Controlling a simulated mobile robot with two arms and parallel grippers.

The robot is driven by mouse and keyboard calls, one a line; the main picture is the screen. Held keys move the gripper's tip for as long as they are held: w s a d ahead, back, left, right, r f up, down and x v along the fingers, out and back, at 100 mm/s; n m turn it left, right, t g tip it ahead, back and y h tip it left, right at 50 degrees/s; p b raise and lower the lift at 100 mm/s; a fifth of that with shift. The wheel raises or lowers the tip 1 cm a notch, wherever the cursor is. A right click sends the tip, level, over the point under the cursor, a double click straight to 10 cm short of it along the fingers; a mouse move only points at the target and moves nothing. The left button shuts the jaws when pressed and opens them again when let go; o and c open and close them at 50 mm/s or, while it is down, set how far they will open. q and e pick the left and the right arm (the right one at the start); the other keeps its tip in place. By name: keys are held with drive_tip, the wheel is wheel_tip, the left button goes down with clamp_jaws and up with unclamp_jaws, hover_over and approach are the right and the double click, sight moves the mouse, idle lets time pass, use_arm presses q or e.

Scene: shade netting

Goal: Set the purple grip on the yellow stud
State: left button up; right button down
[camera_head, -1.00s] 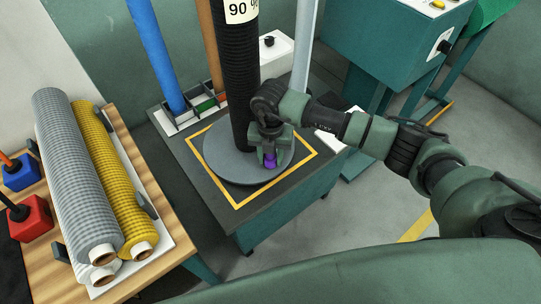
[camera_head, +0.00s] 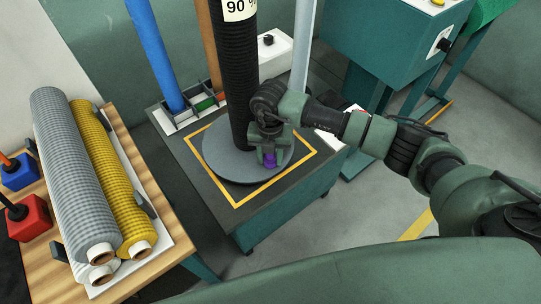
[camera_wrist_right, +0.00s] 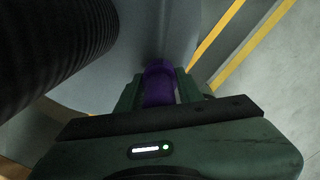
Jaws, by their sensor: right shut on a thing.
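The purple grip (camera_head: 269,161) is between the fingers of my right gripper (camera_head: 268,158), low over the front of the round grey plate (camera_head: 222,165). In the right wrist view, the purple grip (camera_wrist_right: 158,83) stands between the green fingers of the gripper (camera_wrist_right: 160,95), which is shut on it. I cannot tell whether the grip touches the plate. No yellow stud can be made out; the gripper and grip may hide it. My left gripper is not in view.
A thick black ribbed roll (camera_head: 237,80) rises from the plate close beside my right gripper. It also shows in the wrist view (camera_wrist_right: 50,45). A yellow square outline (camera_head: 212,182) surrounds the plate. Grey (camera_head: 72,165) and yellow (camera_head: 112,185) netting rolls lie at the left.

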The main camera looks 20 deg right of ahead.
drive_tip(key=shift+f+b, duration=0.35)
drive_tip(key=shift+f, duration=0.2)
